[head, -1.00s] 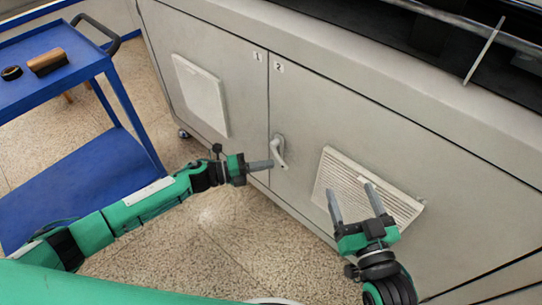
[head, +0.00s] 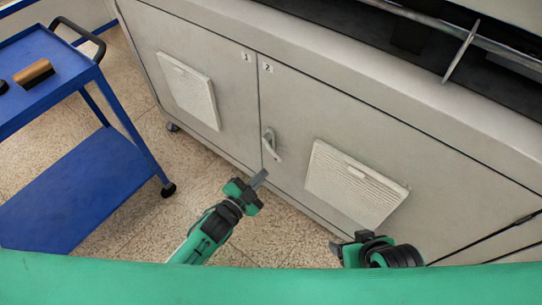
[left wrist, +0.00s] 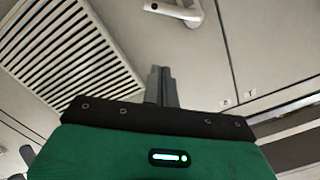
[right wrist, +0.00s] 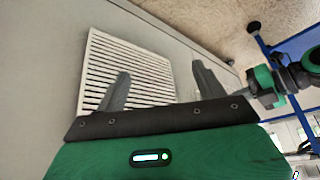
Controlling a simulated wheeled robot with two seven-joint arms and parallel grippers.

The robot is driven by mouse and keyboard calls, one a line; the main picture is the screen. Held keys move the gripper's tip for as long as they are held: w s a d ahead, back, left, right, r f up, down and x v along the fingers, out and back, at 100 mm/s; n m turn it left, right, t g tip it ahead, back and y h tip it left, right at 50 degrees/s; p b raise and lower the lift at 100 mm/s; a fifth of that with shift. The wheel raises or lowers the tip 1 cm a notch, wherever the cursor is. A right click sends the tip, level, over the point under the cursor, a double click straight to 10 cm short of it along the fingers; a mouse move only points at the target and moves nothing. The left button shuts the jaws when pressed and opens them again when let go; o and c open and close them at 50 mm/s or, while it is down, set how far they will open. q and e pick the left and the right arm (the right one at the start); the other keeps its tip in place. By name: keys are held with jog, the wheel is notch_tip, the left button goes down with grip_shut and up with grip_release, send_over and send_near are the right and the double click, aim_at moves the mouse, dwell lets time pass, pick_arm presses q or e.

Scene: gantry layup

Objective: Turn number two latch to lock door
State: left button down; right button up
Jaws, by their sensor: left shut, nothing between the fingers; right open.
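The latch (head: 270,144) is a light grey lever handle on the number two door (head: 340,130), near the seam with the number one door. Its lever points down, slightly to the right. It shows partly at the top of the left wrist view (left wrist: 178,12). My left gripper (head: 260,178) is shut and empty, below the latch and apart from it. Its closed fingers show in the left wrist view (left wrist: 160,80). My right gripper (head: 362,243) is low in front of the number two door. Its fingers stand open and empty in the right wrist view (right wrist: 162,85).
The number one door (head: 215,60) and the number two door each carry a vent panel; the right panel (head: 355,185) is near my right gripper. A blue cart (head: 85,165) stands at the left with a brown-topped block (head: 34,74) on it. Speckled floor lies between.

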pick_arm(q)
jog(key=b, duration=0.1)
send_over(277, 157)
jog(key=s, duration=0.4)
jog(key=shift+w+a+f+b, duration=0.15)
jog(key=shift+w+a+f, duration=0.15)
jog(key=shift+f, duration=0.25)
jog(key=shift+w+a+f+b, duration=0.25)
jog(key=shift+w+f, duration=0.15)
jog(key=shift+f, duration=0.2)
jog(key=shift+w+a+f+b, duration=0.1)
jog(key=shift+w+a+f, duration=0.2)
jog(key=shift+f, duration=0.25)
pick_arm(e)
jog(key=shift+w+a+f+n+t+y, duration=0.1)
jog(key=shift+w+a+f+t+y, duration=0.15)
jog(key=shift+w+a+t, duration=0.35)
jog(key=shift+w+a+f+n+t+y, duration=0.1)
jog(key=shift+w+a+t+y, duration=0.3)
jog(key=shift+a, duration=0.45)
jog(key=shift+w+a+f+n+t+y, duration=0.1)
jog(key=shift+w+a+f+t+y, duration=0.15)
jog(key=shift+w+a+t, duration=0.35)
jog(key=shift+s+a, duration=0.1)
jog(key=shift+s, duration=0.05)
